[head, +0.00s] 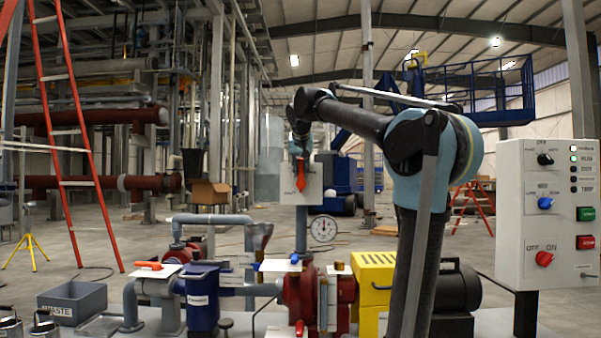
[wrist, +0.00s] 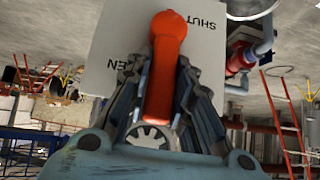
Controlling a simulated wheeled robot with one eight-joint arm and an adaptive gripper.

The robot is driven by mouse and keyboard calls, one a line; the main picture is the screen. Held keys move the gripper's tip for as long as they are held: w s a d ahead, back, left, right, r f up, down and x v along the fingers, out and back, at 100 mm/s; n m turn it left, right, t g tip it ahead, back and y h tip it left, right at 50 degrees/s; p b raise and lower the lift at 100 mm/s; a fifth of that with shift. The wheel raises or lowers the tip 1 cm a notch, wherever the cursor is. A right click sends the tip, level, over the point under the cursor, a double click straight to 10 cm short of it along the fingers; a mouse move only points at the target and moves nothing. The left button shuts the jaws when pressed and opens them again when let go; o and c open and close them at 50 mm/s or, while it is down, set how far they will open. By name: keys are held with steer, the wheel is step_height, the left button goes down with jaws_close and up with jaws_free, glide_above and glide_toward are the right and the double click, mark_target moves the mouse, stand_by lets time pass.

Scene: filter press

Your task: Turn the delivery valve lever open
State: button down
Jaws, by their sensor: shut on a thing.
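The orange-red lever (head: 300,176) is mounted on a white plate (head: 285,194) on the upright grey pipe in the head view. In the wrist view the lever (wrist: 166,45) runs between my fingers, with its rounded end near the word SHUT on the plate (wrist: 110,40). Part of a second word, ending in EN, shows beside it; the lettering is upside down there. My gripper (wrist: 160,95) is shut on the lever, one finger along each side. In the head view my gripper (head: 300,152) is small and comes from above the lever.
A pressure gauge (head: 323,229) sits below the plate. Another orange lever (head: 148,265) and a blue lever (head: 294,259) are on lower pipework. A yellow cover (head: 373,280) and a control box (head: 547,215) stand to the right. An orange ladder (head: 75,130) is at left.

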steer(key=shift+w, duration=0.1)
steer(key=c, duration=1.4)
jaws_free()
steer(key=shift+f, duration=0.1)
steer(key=v, duration=1.2)
steer(key=shift+w, duration=0.1)
steer(key=s+d+f+g, duration=0.1)
steer(key=s+d+f, duration=0.3)
steer(key=f, duration=0.6)
steer(key=s+d+f+g, duration=0.1)
steer(key=s+d+f, duration=0.25)
steer(key=f, duration=0.65)
steer(key=s+d+f+g, duration=0.2)
steer(key=s+d+f, duration=0.25)
steer(key=f, duration=0.45)
steer(key=s+d+f+g, duration=0.1)
steer(key=s+f, duration=0.6)
steer(key=f, duration=0.4)
steer(key=s+f+g, duration=0.1)
steer(key=s+f, duration=0.6)
steer(key=f, duration=0.4)
steer(key=s+d+f+n, duration=0.1)
steer(key=s+f, duration=0.5)
steer(key=f, duration=0.5)
steer(key=shift+s+d+g, duration=0.3)
steer(key=shift+s+g, duration=0.1)
